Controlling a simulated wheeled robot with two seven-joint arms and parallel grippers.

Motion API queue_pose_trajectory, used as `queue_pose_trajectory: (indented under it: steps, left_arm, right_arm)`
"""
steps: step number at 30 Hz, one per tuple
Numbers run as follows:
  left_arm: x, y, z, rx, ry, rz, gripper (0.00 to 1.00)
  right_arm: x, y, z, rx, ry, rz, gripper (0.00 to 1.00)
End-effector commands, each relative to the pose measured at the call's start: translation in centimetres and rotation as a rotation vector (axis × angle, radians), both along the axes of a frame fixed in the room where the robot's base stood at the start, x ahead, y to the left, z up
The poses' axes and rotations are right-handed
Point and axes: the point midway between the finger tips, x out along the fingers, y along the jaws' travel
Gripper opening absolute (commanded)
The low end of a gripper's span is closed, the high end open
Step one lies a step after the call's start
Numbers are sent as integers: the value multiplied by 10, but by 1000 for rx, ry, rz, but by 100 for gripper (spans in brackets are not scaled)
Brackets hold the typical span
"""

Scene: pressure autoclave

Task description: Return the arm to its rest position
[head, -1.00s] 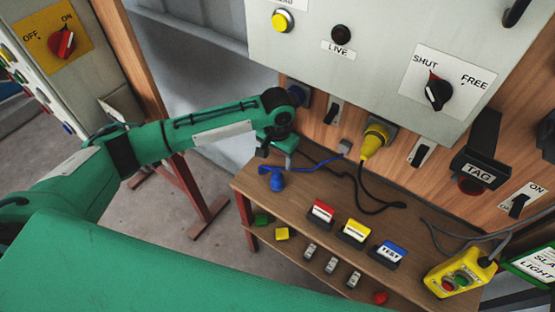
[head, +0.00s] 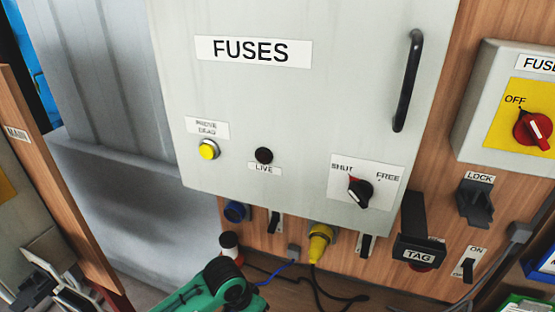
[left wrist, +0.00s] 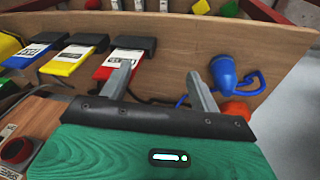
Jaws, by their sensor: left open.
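My left arm (head: 215,286) is green and enters low in the head view; its gripper is below the picture there. In the left wrist view my left gripper (left wrist: 157,76) has its two grey fingers apart with nothing between them. The wooden bench or shelf surface lies beyond the fingers. A blue plug (left wrist: 222,72) with a blue cord is beyond the right finger, apart from it as far as I can tell. A red labelled block (left wrist: 122,60) is close to the left finger; whether they touch I cannot tell. My right gripper is not in view.
The grey fuse cabinet (head: 300,110), with its black handle (head: 408,80) and SHUT/FREE knob (head: 360,191), fills the middle. Below it are a yellow plug (head: 319,242) and a black TAG holder (head: 419,250).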

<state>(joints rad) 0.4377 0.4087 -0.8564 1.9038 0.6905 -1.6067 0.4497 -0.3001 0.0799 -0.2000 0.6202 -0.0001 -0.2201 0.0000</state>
Motion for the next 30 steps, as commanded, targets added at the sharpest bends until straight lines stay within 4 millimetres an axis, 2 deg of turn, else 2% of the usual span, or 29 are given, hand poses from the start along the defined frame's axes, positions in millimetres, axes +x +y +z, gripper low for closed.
queue_pose_trajectory:
  steps: [1,5,11,17,24,30]
  left_arm:
    - [-12,-4,-2,-26,-6,-2,63]
    - [-33,-7,-1,-77,-42,10,63]
    - [-63,7,0,-119,-100,67,63]
    - [-94,42,-1,-103,-148,157,63]
    - [-137,98,-2,-13,-179,271,63]
    - [-166,134,-1,65,-184,330,63]
  right_arm:
    - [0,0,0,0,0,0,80]
    - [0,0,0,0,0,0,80]
    - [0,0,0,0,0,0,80]
    - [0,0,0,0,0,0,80]
    - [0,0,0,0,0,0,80]
    - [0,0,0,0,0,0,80]
